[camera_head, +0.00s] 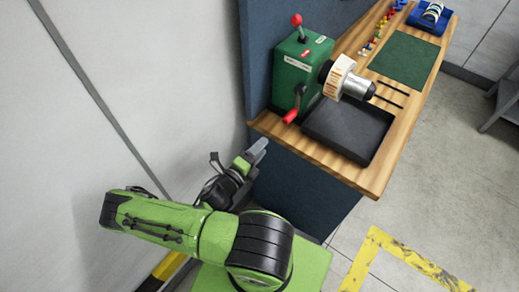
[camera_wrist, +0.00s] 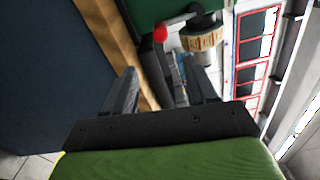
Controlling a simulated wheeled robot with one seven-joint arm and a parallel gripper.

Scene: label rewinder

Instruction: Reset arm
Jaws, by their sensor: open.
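My gripper (camera_head: 258,150) is at the near left corner of the wooden bench, outside its edge and apart from the rewinder. In the wrist view my gripper (camera_wrist: 163,85) shows two dark fingers apart with nothing between them. The green label rewinder (camera_head: 300,72) stands on the bench, with a red-knobbed lever (camera_head: 297,20) on top and a crank with a red handle (camera_head: 291,116) low on its front. A label roll (camera_head: 339,77) sits on its spindle. In the wrist view the red crank handle (camera_wrist: 160,34) and the label roll (camera_wrist: 203,40) lie beyond the fingers.
A black tray (camera_head: 348,130) lies on the wooden bench (camera_head: 376,182). A green mat (camera_head: 405,58), small coloured pieces (camera_head: 377,38) and a blue holder (camera_head: 430,17) are farther back. A white wall (camera_head: 130,90) is at left. Open floor (camera_head: 450,170) is at right.

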